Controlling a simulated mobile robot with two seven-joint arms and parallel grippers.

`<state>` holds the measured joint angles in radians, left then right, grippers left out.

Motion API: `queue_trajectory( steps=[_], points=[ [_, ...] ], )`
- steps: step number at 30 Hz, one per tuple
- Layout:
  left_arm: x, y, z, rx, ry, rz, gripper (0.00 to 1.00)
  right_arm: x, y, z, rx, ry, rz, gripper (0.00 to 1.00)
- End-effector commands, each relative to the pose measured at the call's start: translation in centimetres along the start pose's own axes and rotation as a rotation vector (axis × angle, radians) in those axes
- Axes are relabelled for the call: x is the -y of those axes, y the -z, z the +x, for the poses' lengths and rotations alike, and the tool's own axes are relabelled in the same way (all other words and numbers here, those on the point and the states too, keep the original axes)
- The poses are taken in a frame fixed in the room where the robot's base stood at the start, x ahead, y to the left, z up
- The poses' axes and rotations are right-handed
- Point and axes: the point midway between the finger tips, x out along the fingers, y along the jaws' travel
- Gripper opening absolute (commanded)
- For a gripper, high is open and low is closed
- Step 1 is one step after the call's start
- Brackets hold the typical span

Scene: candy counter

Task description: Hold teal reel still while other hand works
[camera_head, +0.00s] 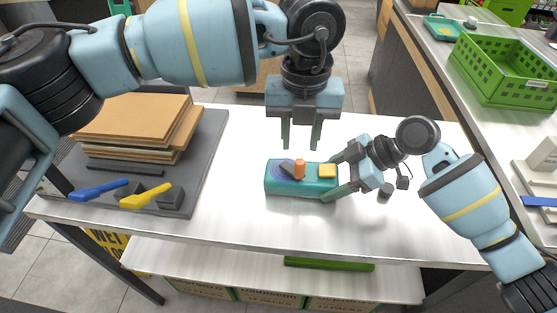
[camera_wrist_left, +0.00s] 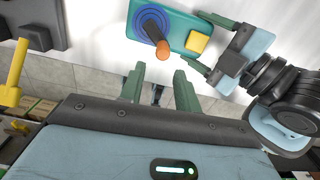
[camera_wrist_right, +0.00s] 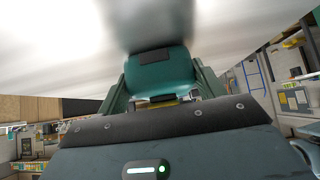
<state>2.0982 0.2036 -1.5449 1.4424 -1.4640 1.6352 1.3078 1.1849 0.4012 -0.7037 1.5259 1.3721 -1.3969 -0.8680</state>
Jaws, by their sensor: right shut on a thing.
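The teal reel (camera_head: 300,189) is a rounded teal block on the white table, with a blue disc, a dark wedge-like piece, an upright orange peg (camera_head: 299,169) and a yellow block (camera_head: 327,170) on top. My right gripper (camera_head: 334,178) is shut on the reel's right end, one finger on each side. In the right wrist view the teal body (camera_wrist_right: 160,75) fills the gap between the fingers. My left gripper (camera_head: 300,146) is open and empty, pointing down above and behind the reel. In the left wrist view the orange peg (camera_wrist_left: 162,48) lies just beyond its fingertips.
A grey mat (camera_head: 203,150) at left carries stacked brown boards (camera_head: 130,125), a blue-handled tool (camera_head: 98,190) and a yellow-handled tool (camera_head: 146,196). A small dark cylinder (camera_head: 385,190) stands right of the reel. A green crate (camera_head: 505,85) sits on the right counter. The table's front middle is clear.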

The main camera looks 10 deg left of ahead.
Motion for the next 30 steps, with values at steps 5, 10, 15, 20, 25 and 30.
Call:
queue_trajectory(
  steps=[5, 10, 15, 20, 25, 30],
  points=[
    [0.2, -0.3, -0.7, 0.003, 0.001, -0.261, 0.33, 0.1, -0.1, 0.1, 0.001, 0.002, 0.000, 0.46],
    [0.3, -0.5, -1.1, 0.003, 0.003, -0.432, 0.33, 0.1, 0.0, 0.1, 0.001, 0.002, 0.000, 0.46],
    [0.3, -0.5, -1.1, 0.001, 0.003, -0.501, 0.33, 0.0, 0.0, 0.0, 0.001, 0.002, 0.000, 0.46],
    [0.3, -0.5, -1.1, 0.001, 0.003, -0.507, 0.33, 0.0, 0.0, 0.0, 0.001, 0.001, 0.000, 0.46],
    [0.3, -0.5, -0.3, 0.000, 0.002, -0.506, 0.33, 0.0, 0.0, 0.0, 0.001, 0.001, 0.000, 0.46],
    [0.3, -0.5, 1.6, 0.000, 0.002, -0.507, 0.33, 0.0, 0.0, 0.0, 0.001, 0.001, 0.000, 0.46]
  ],
)
